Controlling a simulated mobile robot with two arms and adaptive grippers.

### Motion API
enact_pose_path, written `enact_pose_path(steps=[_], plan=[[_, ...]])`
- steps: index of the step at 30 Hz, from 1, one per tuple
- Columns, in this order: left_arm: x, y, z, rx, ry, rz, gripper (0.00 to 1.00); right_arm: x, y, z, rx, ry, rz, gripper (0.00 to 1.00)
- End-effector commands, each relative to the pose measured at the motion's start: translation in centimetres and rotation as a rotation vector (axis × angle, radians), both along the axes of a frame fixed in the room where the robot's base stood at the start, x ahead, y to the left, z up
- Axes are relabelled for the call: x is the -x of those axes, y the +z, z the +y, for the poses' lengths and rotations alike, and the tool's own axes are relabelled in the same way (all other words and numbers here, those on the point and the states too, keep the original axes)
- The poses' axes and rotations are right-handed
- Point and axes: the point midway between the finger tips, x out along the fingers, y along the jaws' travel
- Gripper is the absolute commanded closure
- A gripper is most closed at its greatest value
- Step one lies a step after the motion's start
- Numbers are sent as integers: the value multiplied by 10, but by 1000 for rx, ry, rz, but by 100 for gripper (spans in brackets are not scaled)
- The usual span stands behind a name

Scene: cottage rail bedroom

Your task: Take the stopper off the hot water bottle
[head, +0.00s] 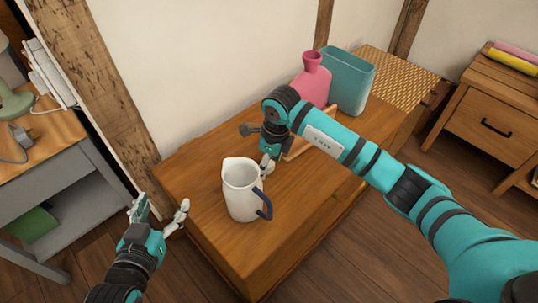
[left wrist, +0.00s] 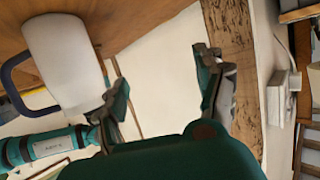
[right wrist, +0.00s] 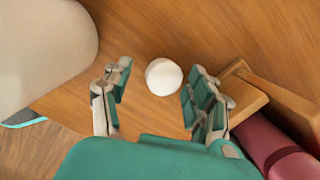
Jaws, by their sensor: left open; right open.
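The pink hot water bottle (head: 316,85) stands at the back of the wooden chest top, its funnel-shaped neck upward. No stopper can be made out in its mouth. In the right wrist view its dark pink side (right wrist: 262,140) shows at the lower right, beside a wooden holder (right wrist: 246,98). A small white round object (right wrist: 164,76) is on the wood between and beyond my right fingers; I cannot tell whether it is the stopper. My right gripper (right wrist: 158,98) is open, in front of the bottle. My left gripper (head: 163,212) is open and empty off the chest's left front edge.
A white jug (head: 240,192) with a blue handle stands between my grippers. A teal container (head: 349,82) stands right of the bottle, near a woven mat (head: 398,75). My right arm crosses over the chest. The chest top's front right is clear.

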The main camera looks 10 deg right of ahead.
Motion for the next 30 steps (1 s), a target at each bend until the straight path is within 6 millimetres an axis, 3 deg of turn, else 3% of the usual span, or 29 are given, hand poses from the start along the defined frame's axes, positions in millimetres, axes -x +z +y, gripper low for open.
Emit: enact_pose_path(steps=[8, 18, 24, 30], plan=[[25, -34, 12, -54, 15, 230, 29, 2, 39, -5, 1, 1, -5, 41], [79, -76, 32, -129, 40, 571, 29, 8, 104, -12, 0, 1, -3, 41], [95, -84, 38, -148, 46, 656, 29, 10, 119, -15, 0, -1, -1, 41], [98, -86, 39, -150, 48, 670, 29, 10, 120, -15, -1, 0, 1, 41]])
